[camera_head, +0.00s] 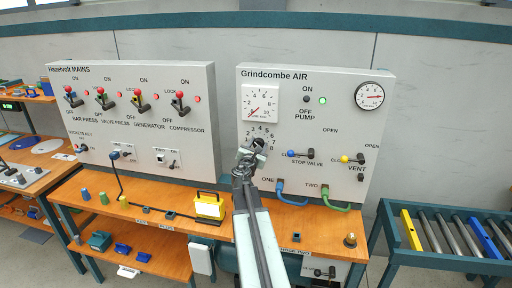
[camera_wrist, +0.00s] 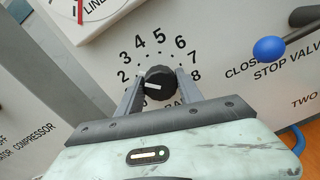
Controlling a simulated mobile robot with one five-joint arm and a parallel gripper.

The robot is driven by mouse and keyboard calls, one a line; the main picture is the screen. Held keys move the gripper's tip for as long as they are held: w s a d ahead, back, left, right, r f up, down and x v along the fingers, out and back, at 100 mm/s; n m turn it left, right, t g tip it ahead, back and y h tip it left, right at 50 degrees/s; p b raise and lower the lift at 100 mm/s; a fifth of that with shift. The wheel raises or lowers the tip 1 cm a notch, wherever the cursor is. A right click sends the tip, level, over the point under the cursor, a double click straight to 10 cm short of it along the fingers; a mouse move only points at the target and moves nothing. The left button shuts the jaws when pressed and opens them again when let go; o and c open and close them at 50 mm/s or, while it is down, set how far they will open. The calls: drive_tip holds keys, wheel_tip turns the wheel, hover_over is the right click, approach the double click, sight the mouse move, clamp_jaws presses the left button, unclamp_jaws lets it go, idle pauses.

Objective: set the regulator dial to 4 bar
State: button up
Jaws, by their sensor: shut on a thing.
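The regulator dial is a round black knob (camera_wrist: 160,75) with a white pointer line, on the Grindcombe AIR panel (camera_head: 225,165). A scale with numbers from about 2 to 8 shows around it. The white line points left, a little below the 2; the scale there is partly hidden by a finger. My gripper (camera_wrist: 160,86) is shut on the knob, one finger on each side.
The blue-handled stop valve (camera_head: 300,154) is right of the dial, with the yellow-handled vent valve (camera_head: 352,160) beyond it. The pump switch (camera_head: 306,99) has a lit green lamp beside it. A round gauge (camera_head: 370,96) is at upper right. A yellow-framed box (camera_head: 209,207) stands on the bench.

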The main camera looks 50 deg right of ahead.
drive_tip(key=m, duration=0.4)
drive_tip(key=shift+d+m, duration=0.1)
drive_tip(key=shift+m, duration=0.2)
drive_tip(key=m, duration=0.4)
drive_tip(key=shift+m, duration=0.3)
drive_tip(key=o, duration=1.4)
drive_tip(key=shift+d, duration=0.1)
drive_tip(key=shift+s+y, duration=0.1)
drive_tip(key=shift+y, duration=0.2)
